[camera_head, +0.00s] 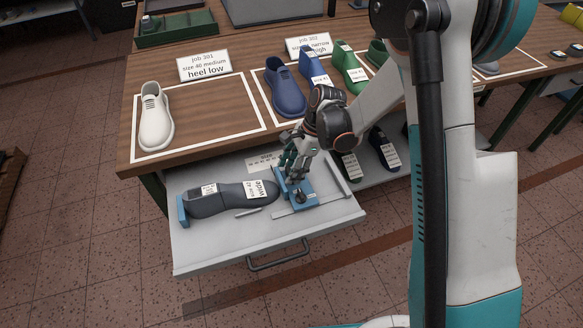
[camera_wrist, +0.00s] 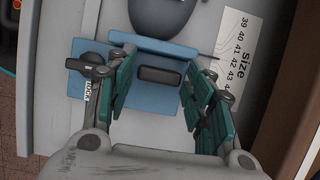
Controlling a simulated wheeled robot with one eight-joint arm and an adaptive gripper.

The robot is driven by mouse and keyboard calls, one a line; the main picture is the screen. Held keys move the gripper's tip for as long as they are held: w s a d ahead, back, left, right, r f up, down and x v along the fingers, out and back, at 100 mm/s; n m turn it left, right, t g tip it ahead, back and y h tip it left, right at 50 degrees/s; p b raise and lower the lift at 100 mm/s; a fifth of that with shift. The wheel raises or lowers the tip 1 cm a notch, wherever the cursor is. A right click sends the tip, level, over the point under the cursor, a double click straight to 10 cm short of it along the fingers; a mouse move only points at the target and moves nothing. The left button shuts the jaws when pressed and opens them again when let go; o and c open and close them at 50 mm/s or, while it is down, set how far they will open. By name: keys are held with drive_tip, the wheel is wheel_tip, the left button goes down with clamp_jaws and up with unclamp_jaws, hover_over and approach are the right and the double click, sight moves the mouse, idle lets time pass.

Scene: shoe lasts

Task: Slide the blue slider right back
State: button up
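The blue slider (camera_head: 309,191) sits on a rail (camera_head: 318,202) in the right part of the open drawer (camera_head: 215,247). A dark grey shoe last (camera_head: 222,200) lies to its left, its near end close to the slider's upright plate. In the wrist view, the slider (camera_wrist: 155,101) carries a dark raised block (camera_wrist: 160,75) and a dark lever (camera_wrist: 88,68) labelled LOCK. My gripper (camera_wrist: 163,88) is open, with its teal fingers on either side of the block and gaps showing. In the head view, my gripper (camera_head: 291,160) hides part of the slider.
A blue end stop (camera_head: 182,209) stands at the drawer's left, and a thin grey bar (camera_head: 248,212) lies beside the last. A size scale (camera_wrist: 236,50) lies along the drawer's back.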

clamp_jaws()
drive_tip(key=d, duration=0.2)
drive_tip(key=w+d, duration=0.1)
drive_tip(key=d, duration=0.2)
drive_tip(key=w+d, duration=0.1)
drive_tip(key=d, duration=0.2)
drive_tip(key=shift+w+b, duration=0.15)
drive_tip(key=shift+b, duration=0.15)
drive_tip(key=o, duration=0.6)
unclamp_jaws()
drive_tip(key=shift+d, duration=0.1)
drive_tip(key=v, duration=1.1)
drive_tip(key=shift+r, duration=0.4)
drive_tip(key=shift+w+d, duration=0.1)
drive_tip(key=shift+d, duration=0.05)
